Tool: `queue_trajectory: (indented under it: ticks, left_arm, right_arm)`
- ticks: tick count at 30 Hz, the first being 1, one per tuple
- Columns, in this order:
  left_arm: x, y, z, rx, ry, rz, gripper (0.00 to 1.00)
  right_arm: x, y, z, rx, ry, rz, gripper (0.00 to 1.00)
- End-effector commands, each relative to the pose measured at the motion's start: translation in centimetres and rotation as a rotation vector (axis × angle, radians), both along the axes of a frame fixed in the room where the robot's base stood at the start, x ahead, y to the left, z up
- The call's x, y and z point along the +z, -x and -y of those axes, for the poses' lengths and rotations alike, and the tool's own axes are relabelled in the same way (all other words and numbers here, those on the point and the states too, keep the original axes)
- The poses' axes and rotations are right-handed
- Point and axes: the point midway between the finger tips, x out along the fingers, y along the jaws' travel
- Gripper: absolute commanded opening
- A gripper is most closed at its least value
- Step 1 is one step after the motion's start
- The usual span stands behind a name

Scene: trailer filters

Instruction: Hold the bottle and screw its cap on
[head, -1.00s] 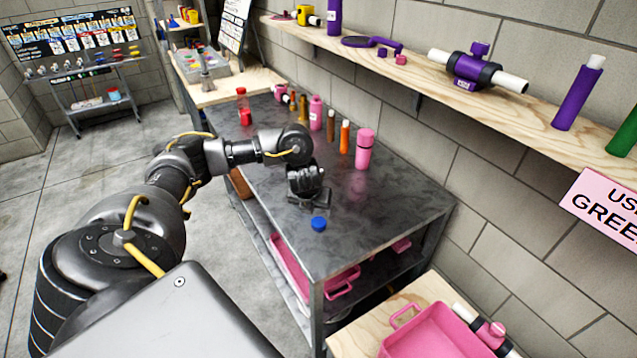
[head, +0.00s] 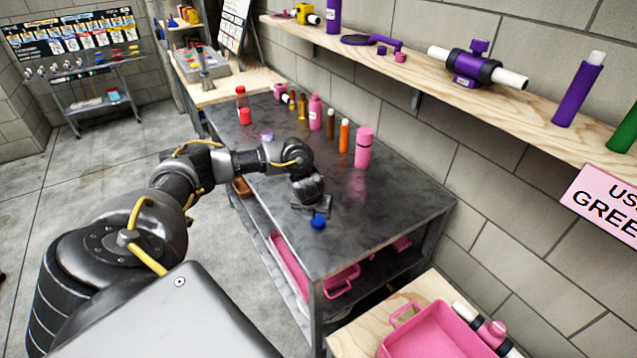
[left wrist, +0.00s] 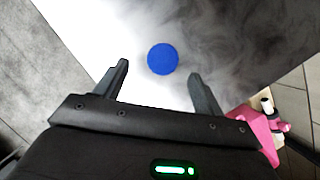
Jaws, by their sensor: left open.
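A round blue cap (head: 318,222) lies on the dark metal table near its front edge; it also shows in the left wrist view (left wrist: 162,59). My left gripper (head: 319,212) is open and empty right beside the cap. In the left wrist view its two fingers point at the cap, which appears between and slightly beyond their tips, with no visible grip. Several bottles stand farther back, including a pink bottle (head: 364,148), an orange bottle (head: 344,135) and a red bottle (head: 242,98). I cannot tell which bottle the cap fits. My right gripper is not in view.
The metal table (head: 375,215) is clear around the cap. A wooden shelf (head: 420,75) with purple parts runs along the wall at the right. A pink bin (head: 440,335) sits on a wooden surface in front. A pale lilac item (head: 266,137) lies behind my arm.

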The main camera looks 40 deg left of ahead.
Motion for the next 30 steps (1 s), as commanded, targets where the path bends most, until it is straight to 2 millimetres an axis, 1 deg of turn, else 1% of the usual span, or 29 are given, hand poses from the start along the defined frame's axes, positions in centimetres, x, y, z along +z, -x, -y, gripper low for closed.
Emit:
queue_trajectory:
  ticks: [4, 6, 8, 12, 15, 18, 29, 30]
  left_arm:
    - [0.0, 0.0, 0.0, 0.000, 0.000, -0.001, 0.70]
    - [-0.4, -0.1, 0.0, 0.000, 0.000, -0.002, 0.70]
    - [-1.1, -0.3, 0.0, 0.002, 0.001, -0.004, 0.70]
    - [-3.0, -1.1, -0.1, 0.002, 0.000, -0.003, 0.70]
    - [-4.2, -1.5, -0.3, 0.001, 0.001, -0.004, 0.70]
    - [-4.8, -1.7, -0.5, 0.001, 0.001, -0.002, 0.70]
    - [-4.9, -1.8, -0.5, -0.001, 0.000, -0.001, 0.70]
    - [-4.9, -1.8, -0.5, -0.001, 0.000, -0.001, 0.64]
  right_arm:
    - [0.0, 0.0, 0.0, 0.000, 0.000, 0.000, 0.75]
    - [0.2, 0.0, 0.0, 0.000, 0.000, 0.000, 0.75]
    - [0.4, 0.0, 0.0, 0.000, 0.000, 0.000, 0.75]
    - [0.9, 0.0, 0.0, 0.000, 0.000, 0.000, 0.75]
    - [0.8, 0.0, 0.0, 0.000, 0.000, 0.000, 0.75]
    - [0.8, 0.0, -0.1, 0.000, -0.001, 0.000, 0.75]
    - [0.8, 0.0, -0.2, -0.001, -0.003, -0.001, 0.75]
    - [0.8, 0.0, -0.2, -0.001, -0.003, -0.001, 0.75]
